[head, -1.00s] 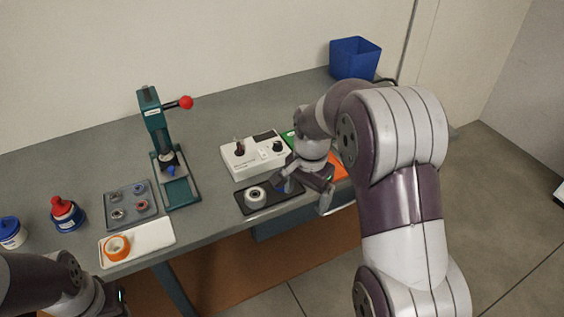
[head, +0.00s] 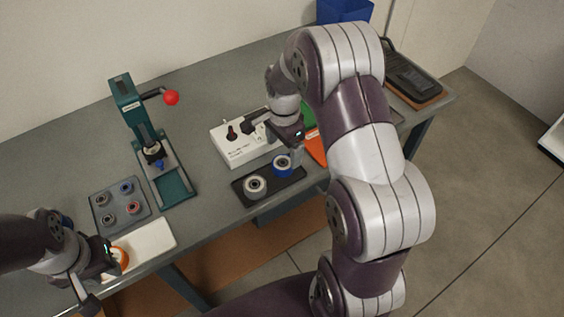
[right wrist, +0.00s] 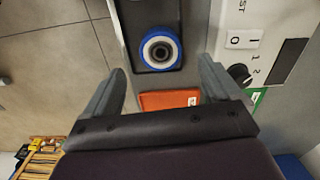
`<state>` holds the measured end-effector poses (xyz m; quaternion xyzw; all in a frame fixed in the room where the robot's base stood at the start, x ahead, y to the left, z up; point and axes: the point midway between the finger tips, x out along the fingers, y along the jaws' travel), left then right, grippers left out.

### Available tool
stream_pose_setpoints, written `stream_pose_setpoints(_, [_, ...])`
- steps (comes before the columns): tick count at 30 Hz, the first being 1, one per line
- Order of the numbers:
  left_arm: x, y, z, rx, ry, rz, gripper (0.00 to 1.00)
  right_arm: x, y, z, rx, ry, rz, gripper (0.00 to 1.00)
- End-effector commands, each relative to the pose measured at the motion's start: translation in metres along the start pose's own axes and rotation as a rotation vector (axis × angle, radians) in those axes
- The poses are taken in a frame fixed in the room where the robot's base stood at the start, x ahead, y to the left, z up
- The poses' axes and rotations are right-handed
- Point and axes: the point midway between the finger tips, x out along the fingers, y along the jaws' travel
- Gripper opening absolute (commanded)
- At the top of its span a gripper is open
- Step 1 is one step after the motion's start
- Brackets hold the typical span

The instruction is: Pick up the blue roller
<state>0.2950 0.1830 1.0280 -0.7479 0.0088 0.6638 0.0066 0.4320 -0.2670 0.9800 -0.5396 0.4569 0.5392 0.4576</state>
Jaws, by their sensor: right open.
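The blue roller (head: 282,165), a blue ring with a grey hub, sits at the right end of a small black tray (head: 273,189). A white-rimmed roller (head: 256,186) sits at the tray's left end. My right gripper (head: 273,143) is open and empty above and just behind the blue roller. In the right wrist view the blue roller (right wrist: 161,49) shows whole, beyond and between the spread fingers (right wrist: 162,72), not touched by them. My left gripper (head: 82,288) is over the table's front left edge by the white tray; its jaw opening is unclear.
A white control box (head: 238,148) stands behind the black tray, close to my right gripper. A green press with a red knob (head: 140,105) and a grey tray of small parts (head: 122,208) are left. An orange pad (head: 314,147) lies right of the rollers.

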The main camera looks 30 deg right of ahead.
Motion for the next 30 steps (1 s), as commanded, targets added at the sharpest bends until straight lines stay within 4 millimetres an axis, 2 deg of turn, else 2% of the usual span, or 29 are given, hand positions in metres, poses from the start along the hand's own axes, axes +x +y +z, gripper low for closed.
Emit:
stream_pose_setpoints(9, [-0.011,0.000,-0.002,0.000,0.000,0.000,0.33,0.050,0.001,0.000,-0.001,-0.001,0.002,0.90])
stream_pose_setpoints(16, [-0.011,0.000,-0.001,0.000,0.000,0.000,0.33,0.054,0.000,0.000,-0.001,0.000,-0.001,0.90])
stream_pose_setpoints(17, [-0.011,0.000,-0.001,0.000,0.000,0.000,0.33,0.054,0.000,0.000,-0.001,0.000,-0.001,0.87])
stream_pose_setpoints(21, [-0.011,0.000,-0.001,0.000,0.000,0.000,0.33,0.054,0.000,0.000,-0.001,0.000,0.000,0.42])
stream_pose_setpoints(22, [-0.011,0.000,-0.001,0.000,0.000,0.000,0.33,0.054,0.000,0.000,-0.001,0.000,0.000,0.32])
stream_pose_setpoints(23, [-0.011,0.000,-0.001,0.000,0.000,0.000,0.33,0.054,0.000,0.000,-0.001,0.000,0.000,0.27])
stream_pose_setpoints(30, [-0.010,0.000,-0.001,0.000,0.000,0.000,0.33,0.053,0.000,0.000,-0.001,0.000,-0.001,0.27])
